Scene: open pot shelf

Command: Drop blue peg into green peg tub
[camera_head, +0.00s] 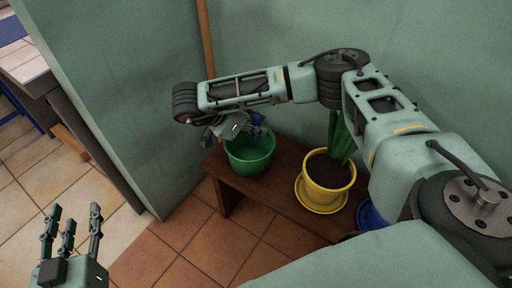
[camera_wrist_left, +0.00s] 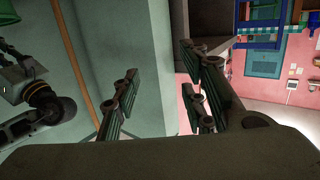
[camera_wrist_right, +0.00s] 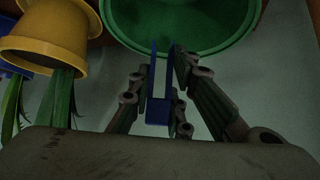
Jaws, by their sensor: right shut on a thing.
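The green tub (camera_head: 250,158) stands on a low brown wooden bench in the head view; its open round rim also shows at the top of the right wrist view (camera_wrist_right: 185,50). My right gripper (camera_head: 248,128) is over the tub's rim in the head view. It is shut on the blue peg (camera_wrist_right: 157,105), which is held between its fingers and points toward the tub's opening in the right wrist view. In the head view the peg is small and partly hidden by the gripper. My left gripper (camera_head: 72,228) is open and empty at lower left, far from the bench.
A yellow pot (camera_head: 328,190) with a green plant stands on a yellow saucer to the right of the tub on the bench (camera_head: 285,205). A blue pot (camera_head: 370,214) is partly hidden behind my right arm. A wooden pole (camera_head: 206,40) and green walls stand behind. Tiled floor lies open at left.

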